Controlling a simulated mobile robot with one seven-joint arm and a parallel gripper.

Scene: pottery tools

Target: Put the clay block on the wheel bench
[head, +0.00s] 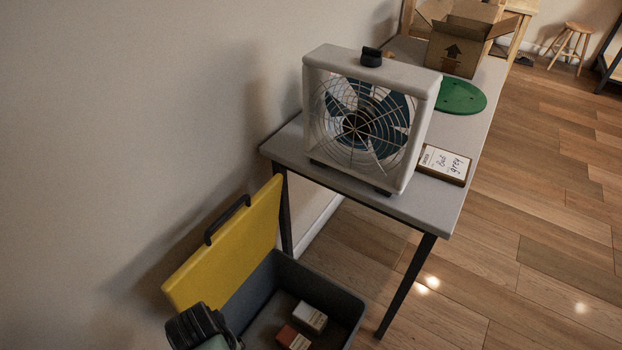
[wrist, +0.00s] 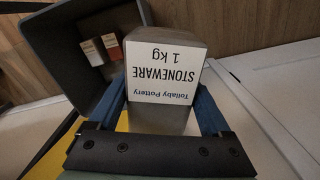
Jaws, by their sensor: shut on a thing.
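The clay block (wrist: 165,70) is a grey block with a white label reading "Tollaby Pottery STONEWARE 1 kg". In the wrist view, my gripper (wrist: 164,98) is shut on it, with one blue finger on each side. In the head view, part of my arm shows at the bottom left, by the yellow lid; the block is not visible there. A grey table (head: 445,205) stands along the wall; I cannot tell whether it is the wheel bench.
An open grey bin (head: 345,305) with a yellow lid (head: 235,240) holds small red-and-white boxes (head: 310,317). It also shows in the wrist view (wrist: 75,22). The table bears a fan (head: 365,120), a sign (head: 445,163), a green disc (head: 460,96) and a cardboard box (head: 455,55).

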